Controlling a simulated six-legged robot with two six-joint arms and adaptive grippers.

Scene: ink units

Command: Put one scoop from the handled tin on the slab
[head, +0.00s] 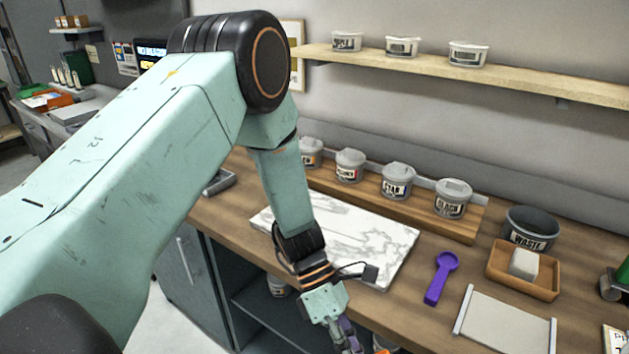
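The slab (372,243) is white marble with grey veins, flat on the wooden worktop, bare where it shows; my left arm hides part of it. Behind it, a row of grey lidded tins stands on a wooden board, including a tin (397,181) with a black-and-white label and a tin (451,198) at the right end. I cannot tell which tin has a handle. A purple scoop (440,277) lies right of the slab. My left gripper (349,345) points down near the worktop's front edge, cut by the picture's bottom; its fingertips are unclear. My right gripper is out of view.
A dark waste tub (531,228) stands at the right. In front of it, a wooden tray (497,263) holds a white block (524,263). A pale flat board (506,318) lies nearer. A wall shelf (508,77) holds 3 tubs.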

